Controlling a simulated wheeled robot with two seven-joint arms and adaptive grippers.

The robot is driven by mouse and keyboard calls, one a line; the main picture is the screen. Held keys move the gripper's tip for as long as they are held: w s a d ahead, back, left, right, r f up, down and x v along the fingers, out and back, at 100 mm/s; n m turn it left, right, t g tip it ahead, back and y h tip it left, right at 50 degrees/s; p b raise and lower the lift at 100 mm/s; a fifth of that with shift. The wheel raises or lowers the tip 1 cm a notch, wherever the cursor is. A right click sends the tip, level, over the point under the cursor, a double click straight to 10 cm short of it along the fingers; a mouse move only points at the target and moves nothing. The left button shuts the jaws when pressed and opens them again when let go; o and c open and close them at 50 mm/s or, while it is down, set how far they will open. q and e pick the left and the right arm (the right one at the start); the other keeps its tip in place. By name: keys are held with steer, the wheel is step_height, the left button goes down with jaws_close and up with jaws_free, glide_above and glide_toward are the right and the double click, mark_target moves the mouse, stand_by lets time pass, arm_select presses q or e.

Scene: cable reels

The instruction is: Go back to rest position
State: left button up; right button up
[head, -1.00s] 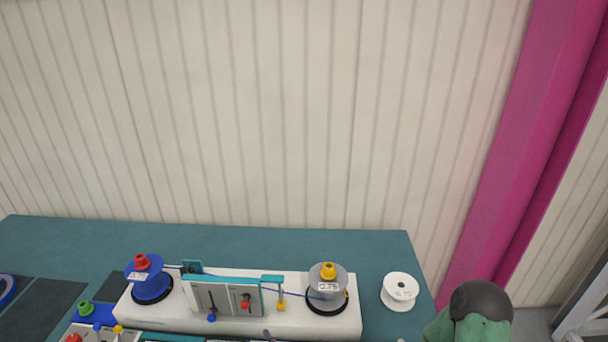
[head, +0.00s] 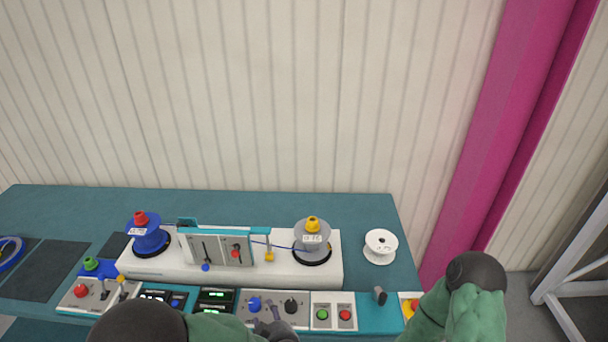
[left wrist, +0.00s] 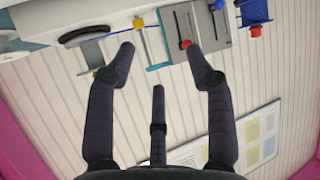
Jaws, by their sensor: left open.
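My left gripper (head: 273,331) is at the bottom edge of the head view, in front of the control panel, partly cut off. In the left wrist view its dark fingers (left wrist: 158,62) are spread apart with nothing between them. My right arm shows at the lower right, but its gripper is out of view. The machine (head: 285,275) carries a blue reel (head: 150,238) with a red knob on its left and a grey reel (head: 311,238) with a yellow knob on its right. A thin blue cable runs to the grey reel.
A white spool (head: 380,246) stands on the teal table (head: 360,210) right of the machine. A control panel (head: 333,313) with buttons and displays lies along the front. A dark mat (head: 45,270) lies at the left. A magenta pillar (head: 475,150) stands at the right.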

arm_select(q)
step_height(320, 180, down, 18)
steer(key=s+a+m+g+h+b, duration=0.1)
steer(key=s+m+g+h+b, duration=0.15)
steer(key=g+h, duration=0.25)
steer(key=s+f+m+g+h+b, duration=0.1)
steer(key=s+f+g+h, duration=0.2)
steer(key=s+f+g, duration=0.3)
steer(key=s+f, duration=0.4)
steer(key=s, duration=0.3)
steer(key=shift+f+h, duration=0.15)
steer(key=shift+h, duration=0.15)
steer(key=shift+w+m, duration=0.1)
steer(key=shift+m, duration=0.15)
steer(key=c, duration=0.3)
steer(key=shift+a, duration=0.2)
